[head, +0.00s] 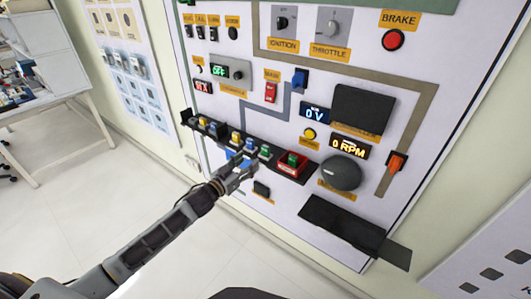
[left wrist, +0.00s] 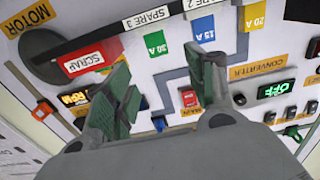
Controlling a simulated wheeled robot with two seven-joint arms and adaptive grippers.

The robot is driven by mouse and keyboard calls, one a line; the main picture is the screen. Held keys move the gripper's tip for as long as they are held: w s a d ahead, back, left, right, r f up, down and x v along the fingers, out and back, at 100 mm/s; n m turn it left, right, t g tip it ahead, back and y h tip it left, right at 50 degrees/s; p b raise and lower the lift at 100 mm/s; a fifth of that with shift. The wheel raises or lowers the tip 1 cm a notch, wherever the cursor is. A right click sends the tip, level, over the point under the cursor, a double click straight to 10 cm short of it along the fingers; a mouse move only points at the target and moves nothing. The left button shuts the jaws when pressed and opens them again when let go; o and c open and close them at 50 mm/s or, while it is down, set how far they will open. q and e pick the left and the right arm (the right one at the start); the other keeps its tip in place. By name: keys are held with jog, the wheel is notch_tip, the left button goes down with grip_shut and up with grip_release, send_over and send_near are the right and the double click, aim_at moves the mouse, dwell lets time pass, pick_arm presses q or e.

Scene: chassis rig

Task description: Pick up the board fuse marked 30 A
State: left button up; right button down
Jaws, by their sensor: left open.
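The fuse marked 30 A is green (head: 265,150) and sits in the dark rack (head: 226,137) on the panel, between a blue fuse (head: 249,144) and the red scrap bin (head: 292,163). In the left wrist view the green 30 A marking (left wrist: 155,43) is at the top, beside blue and yellow 20 A ones. My left gripper (head: 238,160) is open just in front of the rack, a little left of the green fuse. In the left wrist view its fingers (left wrist: 162,80) are apart, with nothing between them. My right gripper is not in view.
A green piece (head: 293,157) lies in the scrap bin. More yellow and blue fuses stand at the rack's left. A dark motor dome (head: 341,172) bulges from the panel at right, and a dark ledge (head: 342,222) juts out below it.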

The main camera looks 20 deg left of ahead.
aim_at(264, 148)
pick_arm(q)
jog(key=x, duration=0.5)
jog(key=shift+w+d, duration=0.15)
jog(key=shift+w, duration=0.15)
jog(key=shift+w+d, duration=0.1)
jog(key=shift+w, duration=0.35)
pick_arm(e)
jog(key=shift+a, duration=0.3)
pick_arm(q)
jog(key=shift+w+d, duration=0.1)
